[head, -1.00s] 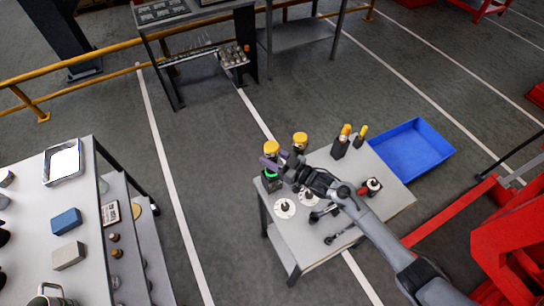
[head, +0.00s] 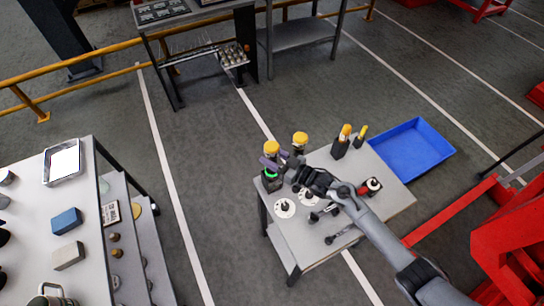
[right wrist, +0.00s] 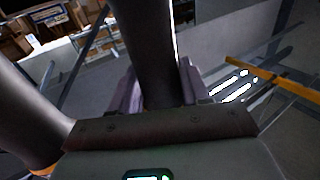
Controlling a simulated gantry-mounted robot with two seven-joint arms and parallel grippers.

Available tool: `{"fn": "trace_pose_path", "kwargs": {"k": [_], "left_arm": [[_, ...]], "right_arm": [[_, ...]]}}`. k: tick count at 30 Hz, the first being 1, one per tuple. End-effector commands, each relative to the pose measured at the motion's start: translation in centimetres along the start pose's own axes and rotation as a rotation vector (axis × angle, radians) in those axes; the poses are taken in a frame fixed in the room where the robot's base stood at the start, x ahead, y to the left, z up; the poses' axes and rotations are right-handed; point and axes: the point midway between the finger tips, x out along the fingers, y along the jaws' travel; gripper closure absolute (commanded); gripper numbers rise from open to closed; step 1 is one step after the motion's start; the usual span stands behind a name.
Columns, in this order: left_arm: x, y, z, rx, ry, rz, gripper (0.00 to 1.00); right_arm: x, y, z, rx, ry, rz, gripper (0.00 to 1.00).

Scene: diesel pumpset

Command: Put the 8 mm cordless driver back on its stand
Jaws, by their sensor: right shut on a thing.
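A cordless driver (head: 271,147) with a yellow end stands upright at the table's far left corner. The purple fingers of my right gripper (head: 276,161) are shut around its dark body, which also shows between the fingers in the right wrist view (right wrist: 147,50). Directly below is a dark block-like stand (head: 271,183) with a green-lit ring. The gripper hides part of the joint, so I cannot tell whether the driver is fully seated. A second yellow-ended driver (head: 300,138) stands just to the right. Size marks are not readable. My left gripper is not in view.
The small grey table (head: 376,224) also carries white discs (head: 285,208), dark tools (head: 340,234), a red-and-black item (head: 371,186) and yellow-handled tools in dark holders (head: 341,147). A blue tray (head: 412,151) lies beyond its right side. Red machinery (head: 515,240) stands at right.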

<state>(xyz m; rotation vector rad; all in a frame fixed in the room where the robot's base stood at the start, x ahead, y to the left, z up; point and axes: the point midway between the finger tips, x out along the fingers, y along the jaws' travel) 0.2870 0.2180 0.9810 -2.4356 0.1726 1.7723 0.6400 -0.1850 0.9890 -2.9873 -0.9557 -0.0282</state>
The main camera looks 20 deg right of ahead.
Motion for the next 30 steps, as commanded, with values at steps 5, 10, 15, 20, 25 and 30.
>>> {"fn": "trace_pose_path", "kwargs": {"k": [5, 10, 15, 20, 25, 30], "left_arm": [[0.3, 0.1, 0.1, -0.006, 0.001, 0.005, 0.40], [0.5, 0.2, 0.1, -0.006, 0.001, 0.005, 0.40], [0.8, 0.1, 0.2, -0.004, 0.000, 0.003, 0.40], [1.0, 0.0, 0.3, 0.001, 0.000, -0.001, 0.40], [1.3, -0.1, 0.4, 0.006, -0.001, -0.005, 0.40], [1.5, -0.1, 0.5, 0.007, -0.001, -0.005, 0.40]], "right_arm": [[0.1, 0.0, 0.1, -0.002, 0.005, 0.000, 1.00], [0.1, 0.0, 0.4, -0.002, 0.006, 0.000, 1.00], [0.1, 0.0, 0.8, -0.002, 0.006, 0.000, 1.00], [0.1, 0.0, 1.0, -0.002, 0.006, 0.000, 1.00], [0.1, 0.0, 1.4, -0.002, 0.006, 0.000, 1.00], [0.1, 0.0, 1.7, -0.002, 0.006, 0.000, 1.00]]}}
